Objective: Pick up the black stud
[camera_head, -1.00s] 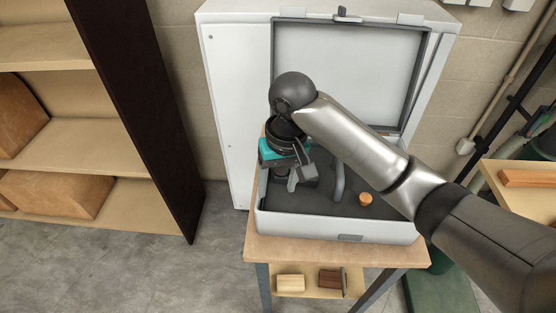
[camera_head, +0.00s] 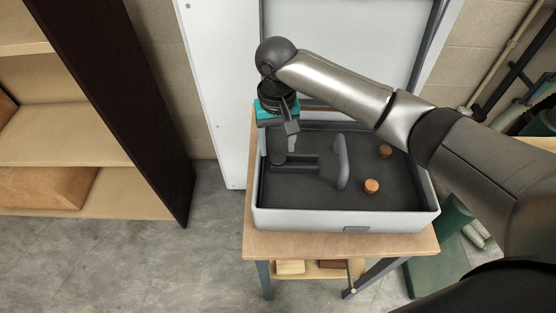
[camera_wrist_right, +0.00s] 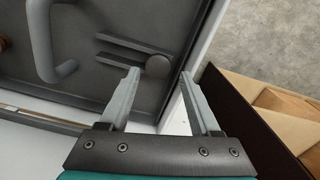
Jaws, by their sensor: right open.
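The black stud (camera_head: 278,159) is a short dark round knob at the left end of two dark parallel bars in the grey-lined case (camera_head: 300,217). It also shows in the right wrist view (camera_wrist_right: 158,66), just beyond and between the fingertips. My right gripper (camera_head: 279,148) is open and empty at the left side of the case, its fingers pointing down by the stud. In the right wrist view its two grey fingers (camera_wrist_right: 159,77) are spread apart, one over the case floor, one near the pale rim. I cannot tell the exact height gap. My left gripper is out of view.
A grey arched handle (camera_head: 341,162) stands right of the bars. Two orange-brown knobs (camera_head: 371,186) (camera_head: 385,151) are further right. The case walls rise around them, on a wooden table (camera_head: 300,245). A dark-sided shelf (camera_head: 120,100) stands to the left.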

